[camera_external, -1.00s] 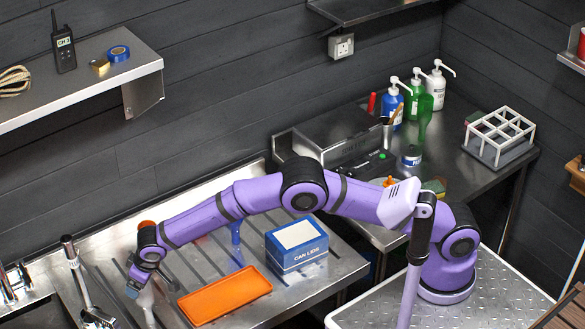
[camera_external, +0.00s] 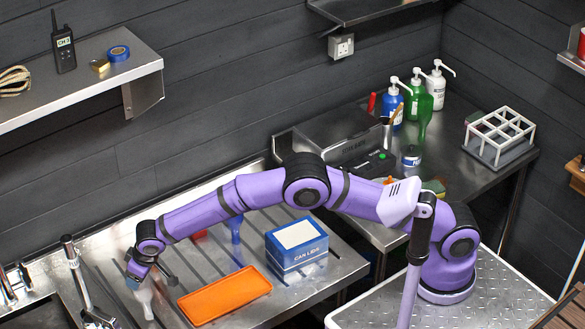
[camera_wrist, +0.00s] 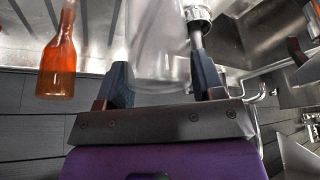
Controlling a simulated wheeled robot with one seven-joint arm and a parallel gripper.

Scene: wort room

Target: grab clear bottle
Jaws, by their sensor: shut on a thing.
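A clear bottle (camera_external: 147,303) shows at the lower left of the external view, on or just above the metal drainboard; I cannot tell if its base touches. My gripper (camera_external: 137,281) is at its upper part. In the wrist view, the translucent bottle (camera_wrist: 158,45) fills the gap between the two dark fingers of my gripper (camera_wrist: 163,82), which is shut on it. The fingers hide part of the bottle's sides.
An amber bottle (camera_wrist: 58,58) stands left of the clear one in the wrist view. An orange tray (camera_external: 225,295), a blue box (camera_external: 297,250) and a blue upright item (camera_external: 236,228) are on the drainboard. A tap (camera_external: 75,265) and sink (camera_external: 35,305) lie to the left.

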